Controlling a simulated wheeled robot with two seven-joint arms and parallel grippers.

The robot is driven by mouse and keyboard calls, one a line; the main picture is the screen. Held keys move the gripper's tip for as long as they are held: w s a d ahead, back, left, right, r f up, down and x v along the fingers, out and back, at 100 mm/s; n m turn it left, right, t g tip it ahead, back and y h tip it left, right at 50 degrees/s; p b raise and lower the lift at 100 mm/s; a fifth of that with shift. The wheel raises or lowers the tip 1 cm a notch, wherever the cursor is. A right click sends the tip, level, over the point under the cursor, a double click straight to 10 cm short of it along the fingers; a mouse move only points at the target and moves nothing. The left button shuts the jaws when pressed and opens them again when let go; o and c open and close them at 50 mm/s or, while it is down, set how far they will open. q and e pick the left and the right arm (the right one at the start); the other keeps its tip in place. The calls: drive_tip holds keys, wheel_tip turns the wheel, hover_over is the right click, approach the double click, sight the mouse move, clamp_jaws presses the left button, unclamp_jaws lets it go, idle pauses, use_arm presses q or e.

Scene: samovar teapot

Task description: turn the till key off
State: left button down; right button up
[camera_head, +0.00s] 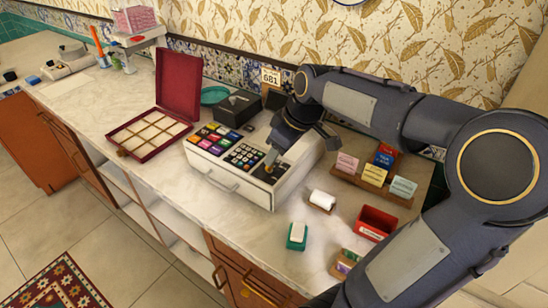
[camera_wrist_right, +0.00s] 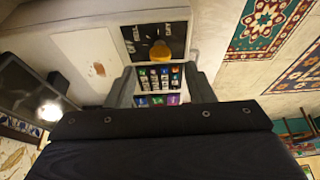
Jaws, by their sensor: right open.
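The till (camera_head: 285,187) is a cream cash register with coloured keys and a dark number pad (camera_head: 244,155). In the right wrist view, its black key plate (camera_wrist_right: 175,33) carries white lettering and a gold-orange till key (camera_wrist_right: 160,51). My right gripper (camera_head: 271,161) points down over the right part of the till, close to the key plate. In the right wrist view, the fingers of this gripper (camera_wrist_right: 161,88) are spread apart with nothing between them. The key lies beyond the tips. I cannot tell which marking it points to. My left gripper is out of view.
An open red box (camera_head: 176,66) stands left of the till. A wooden rack with small coloured cards (camera_head: 374,174), a paper roll (camera_head: 322,199), a red tray (camera_head: 377,222) and a green holder (camera_head: 297,237) stand on the right. The marble counter (camera_head: 245,222) is clear in front.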

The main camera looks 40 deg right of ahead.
drive_tip(key=v, duration=0.2)
drive_tip(key=shift+s+r, duration=0.15)
drive_tip(key=shift+r, duration=0.2)
drive_tip(key=s+a+f+m+y, duration=0.1)
drive_tip(key=s+a+f+m, duration=0.1)
drive_tip(key=s+a, duration=0.5)
drive_tip(key=s+a+f+m+t+y, duration=0.1)
drive_tip(key=s+a+f+m, duration=0.2)
drive_tip(key=s+a+f, duration=0.2)
drive_tip(key=s+a, duration=0.2)
drive_tip(key=a, duration=0.1)
drive_tip(key=shift+s+a, duration=0.3)
drive_tip(key=shift+f, duration=0.1)
drive_tip(key=shift+c, duration=0.5)
